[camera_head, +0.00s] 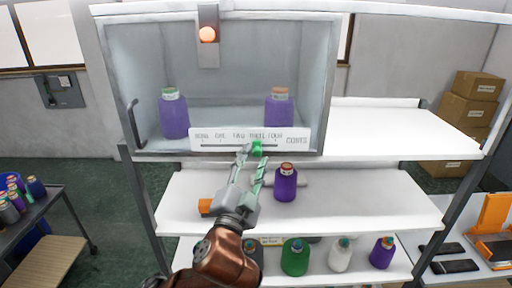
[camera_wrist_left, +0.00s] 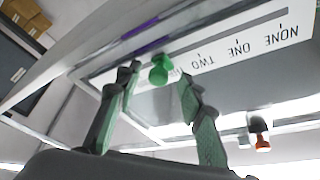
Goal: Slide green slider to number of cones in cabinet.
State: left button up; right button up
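My left gripper (camera_head: 249,155) is open just below the plate. Its fingers (camera_wrist_left: 158,84) stand on either side of the slider, with gaps visible. My right gripper is out of view.
A lamp (camera_head: 207,35) glows orange at the cabinet top. Cardboard boxes (camera_head: 470,103) are at the right.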

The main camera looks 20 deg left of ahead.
pick_arm(q)
jog(key=shift+x, duration=1.3)
jog(key=shift+f, duration=0.1)
grip_shut()
